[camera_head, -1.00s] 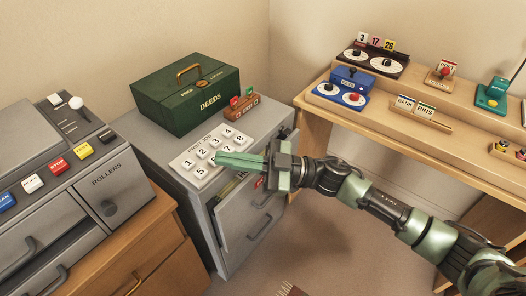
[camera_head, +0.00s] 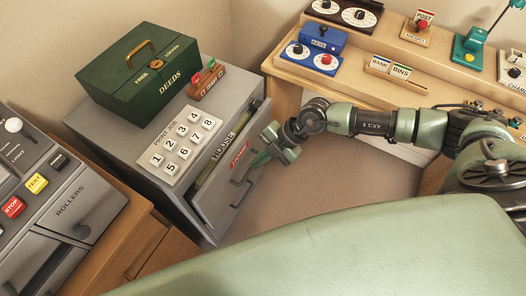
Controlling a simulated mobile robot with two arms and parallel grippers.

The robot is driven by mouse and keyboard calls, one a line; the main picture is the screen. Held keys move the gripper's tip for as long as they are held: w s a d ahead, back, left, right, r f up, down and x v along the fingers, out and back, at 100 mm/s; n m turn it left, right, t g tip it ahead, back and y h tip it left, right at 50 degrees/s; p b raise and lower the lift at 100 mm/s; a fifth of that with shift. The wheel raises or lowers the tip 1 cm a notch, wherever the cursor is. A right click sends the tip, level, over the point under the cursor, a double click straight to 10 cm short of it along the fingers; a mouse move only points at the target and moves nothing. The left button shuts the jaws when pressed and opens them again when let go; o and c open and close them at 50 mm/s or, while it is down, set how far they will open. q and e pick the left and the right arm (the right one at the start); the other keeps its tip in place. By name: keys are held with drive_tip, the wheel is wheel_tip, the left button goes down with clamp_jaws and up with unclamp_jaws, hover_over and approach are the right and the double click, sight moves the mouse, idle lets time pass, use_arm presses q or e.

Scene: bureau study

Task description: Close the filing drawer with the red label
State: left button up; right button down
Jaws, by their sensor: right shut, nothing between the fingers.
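The grey filing cabinet (camera_head: 150,187) stands left of centre. Its top drawer (camera_head: 213,188) is partly pulled out, with papers or folders and the word HOUSE showing in the gap. A red label (camera_head: 240,152) is on the drawer's front, with a handle (camera_head: 243,190) below it. My right gripper (camera_head: 259,161) is shut and empty, close in front of the drawer face just right of the red label. I cannot tell whether it touches the face. My left gripper is not in view.
A green DEEDS box (camera_head: 150,85) and a white number keypad (camera_head: 181,143) sit on the cabinet. The grey ROLLERS machine (camera_head: 60,215) is at the left. A wooden desk (camera_head: 283,95) is behind my right arm. A green part of mine covers the bottom.

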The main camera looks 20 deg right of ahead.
sight(227, 152)
drive_tip(key=shift+w+a+f, duration=0.6)
drive_tip(key=shift+w+a, duration=0.05)
drive_tip(key=shift+a, duration=0.2)
drive_tip(key=shift+w+a+f, duration=0.55)
drive_tip(key=shift+w+a, duration=0.05)
drive_tip(key=shift+a, duration=0.2)
drive_tip(key=shift+w+a+f, duration=0.6)
drive_tip(key=shift+w+a, duration=0.05)
drive_tip(key=shift+a, duration=0.2)
drive_tip(key=w+a, duration=0.1)
drive_tip(key=w, duration=0.1)
drive_tip(key=w+a, duration=0.2)
drive_tip(key=shift+b, duration=0.35)
drive_tip(key=shift+s+r, duration=0.1)
drive_tip(key=shift+r, duration=0.1)
